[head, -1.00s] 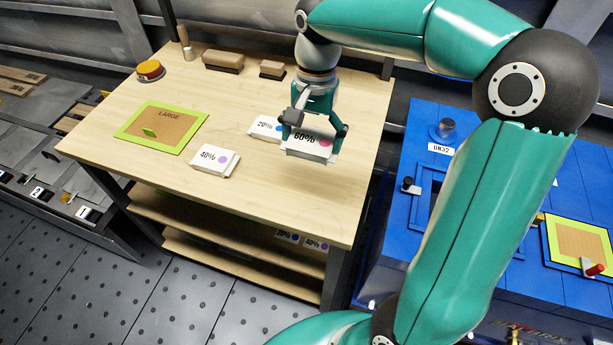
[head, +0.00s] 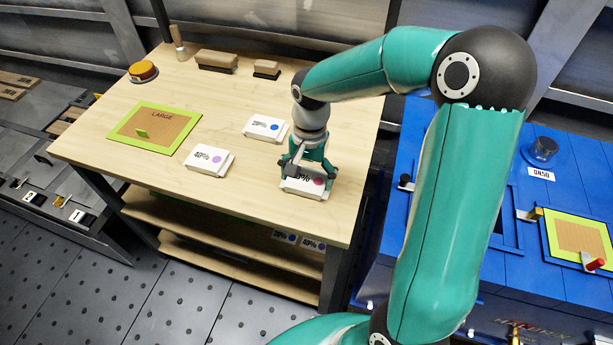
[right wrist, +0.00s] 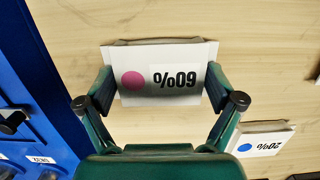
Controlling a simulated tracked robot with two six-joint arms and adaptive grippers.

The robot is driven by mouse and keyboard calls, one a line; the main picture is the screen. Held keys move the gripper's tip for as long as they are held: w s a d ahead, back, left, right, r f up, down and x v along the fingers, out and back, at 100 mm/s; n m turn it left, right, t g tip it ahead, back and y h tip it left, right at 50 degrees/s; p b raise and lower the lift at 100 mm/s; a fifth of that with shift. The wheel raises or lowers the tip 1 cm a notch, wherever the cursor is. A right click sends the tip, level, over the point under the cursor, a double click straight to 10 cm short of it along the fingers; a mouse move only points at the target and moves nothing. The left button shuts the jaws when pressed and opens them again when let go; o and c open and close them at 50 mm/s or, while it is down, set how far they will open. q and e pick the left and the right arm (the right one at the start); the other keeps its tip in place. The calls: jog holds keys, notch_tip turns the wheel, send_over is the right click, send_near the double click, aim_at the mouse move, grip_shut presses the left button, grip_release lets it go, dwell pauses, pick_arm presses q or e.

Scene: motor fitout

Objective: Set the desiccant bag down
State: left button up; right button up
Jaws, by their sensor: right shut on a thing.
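The desiccant bag (head: 303,184) is a white packet labelled 60% with a magenta dot. It is at the right front part of the wooden workbench top, flat side up. My right gripper (head: 308,166) points down and is shut on it, partly covering its label. In the right wrist view the bag (right wrist: 160,78) lies between the two fingers (right wrist: 163,92), one at each end. The bag is at or very close to the bench top; I cannot tell whether it touches. My left gripper is not in view.
On the workbench (head: 110,140), a 20% bag (head: 265,127) and a 40% bag (head: 209,160) lie left of the gripper. A blue cabinet (head: 540,200) stands right.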

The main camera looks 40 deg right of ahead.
aim_at(309, 174)
jog(key=o, duration=0.9)
jog(key=shift+r, duration=0.1)
jog(key=r, duration=0.4)
jog(key=d+r+p, duration=0.1)
jog(key=r, duration=0.7)
jog(key=shift+w+d, duration=0.15)
jog(key=shift+w, duration=0.15)
jog(key=shift+f, duration=0.1)
